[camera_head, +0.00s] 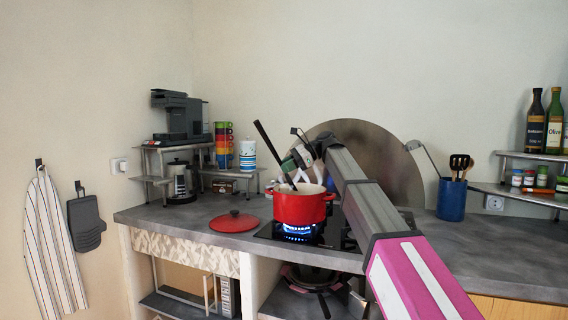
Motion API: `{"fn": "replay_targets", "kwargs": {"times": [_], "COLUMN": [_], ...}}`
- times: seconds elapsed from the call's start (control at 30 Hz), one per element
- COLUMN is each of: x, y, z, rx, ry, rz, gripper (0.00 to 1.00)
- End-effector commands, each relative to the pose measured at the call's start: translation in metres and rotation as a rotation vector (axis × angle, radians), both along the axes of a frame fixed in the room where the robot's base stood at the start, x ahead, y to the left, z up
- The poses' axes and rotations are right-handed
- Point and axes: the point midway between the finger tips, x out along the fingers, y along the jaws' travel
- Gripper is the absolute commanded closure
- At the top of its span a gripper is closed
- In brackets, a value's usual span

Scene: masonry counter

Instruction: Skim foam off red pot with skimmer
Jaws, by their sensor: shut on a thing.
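The red pot (300,209) stands on the hob over a lit blue flame. My gripper (289,166) is above the pot's left part, shut on a long dark handle, which I take to be the skimmer (264,134). The handle is tilted, its top end up to the left and its lower end down inside the pot. The skimmer's head is hidden by the pot wall. White foam or liquid shows only faintly at the pot's opening; I cannot tell how much foam there is.
A red lid (234,222) lies on the counter (180,213) left of the hob (345,236). A blue utensil crock (451,200) stands to the right. A round metal panel (385,160) is behind my arm. Shelves with cups and a coffee machine (182,117) are at the back left.

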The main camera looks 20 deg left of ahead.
Motion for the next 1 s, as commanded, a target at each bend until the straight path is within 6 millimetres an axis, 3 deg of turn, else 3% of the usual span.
{"fn": "replay_targets", "kwargs": {"times": [1.0], "x": [0.033], "y": [-0.022], "z": [-0.058], "rx": [-0.001], "ry": [0.002], "rz": [-0.001], "gripper": [1.0]}}
